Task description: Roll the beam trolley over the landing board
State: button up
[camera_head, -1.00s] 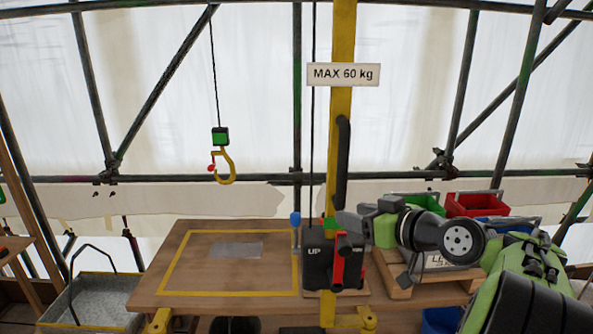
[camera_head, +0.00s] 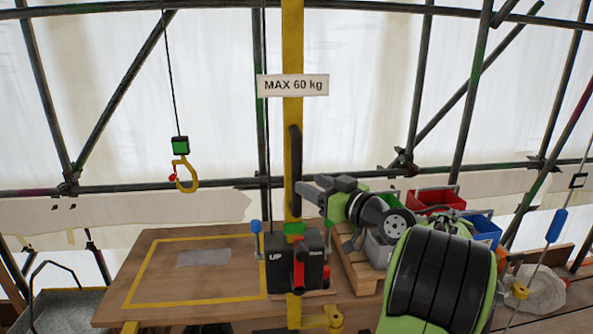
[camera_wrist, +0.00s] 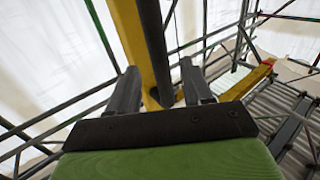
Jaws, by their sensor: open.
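The landing board (camera_head: 140,285) is a wooden top with a yellow outline and a grey patch, at lower left in the head view. A yellow hook (camera_head: 190,180) with a green block hangs on a dark rope above its far edge. The beam trolley itself does not show. A yellow post (camera_head: 292,60) carries an upright black handle (camera_head: 295,160). My gripper (camera_head: 308,190) is open beside the handle's lower end. In the wrist view the black handle (camera_wrist: 154,45) appears between the open fingers (camera_wrist: 158,75); I cannot tell whether it is inside them.
A black control box (camera_head: 280,262) marked UP, with a red lever, stands at the post's foot. A "MAX 60 kg" sign (camera_head: 293,85) is on the post. Red (camera_head: 430,200) and blue (camera_head: 482,228) bins stand behind my arm. Scaffold poles cross the back.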

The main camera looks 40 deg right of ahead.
aim_at(301, 178)
jog(key=w+p, duration=0.1)
jog(key=w, duration=0.5)
jog(key=shift+w+d+p, duration=0.1)
jog(key=shift+w+p, duration=0.1)
jog(key=shift+p, duration=0.15)
grip_shut()
